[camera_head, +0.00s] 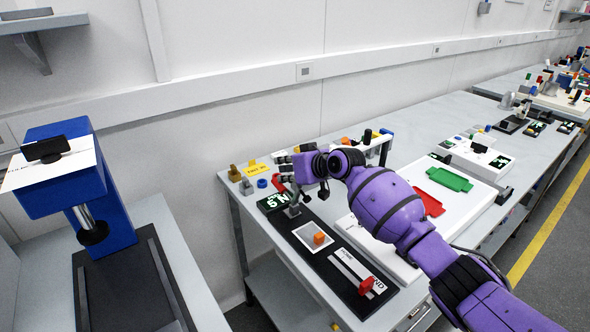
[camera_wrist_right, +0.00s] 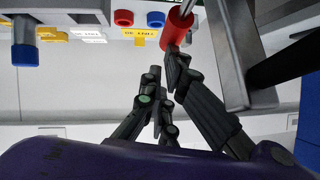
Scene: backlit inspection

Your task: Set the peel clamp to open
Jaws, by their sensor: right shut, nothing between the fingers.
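The peel clamp's metal part (camera_head: 293,211) stands at the far end of a long black base (camera_head: 308,250) on the grey bench. A red handle on a metal rod shows in the right wrist view (camera_wrist_right: 178,28). My right gripper (camera_head: 281,168) is above and beside that end of the base; its purple arm comes in from the right. In the wrist view the right gripper (camera_wrist_right: 163,72) is shut and empty, with one fingertip close beside the red handle. I cannot tell whether they touch. The gripper partly hides the clamp. My left gripper is not in view.
On the black base are an orange block (camera_head: 319,239) and a red slider knob (camera_head: 366,286). A green display (camera_head: 273,202) sits next to the clamp. A white board with a green tray (camera_head: 449,179) lies to the right. A blue press (camera_head: 105,190) stands left, across a gap.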

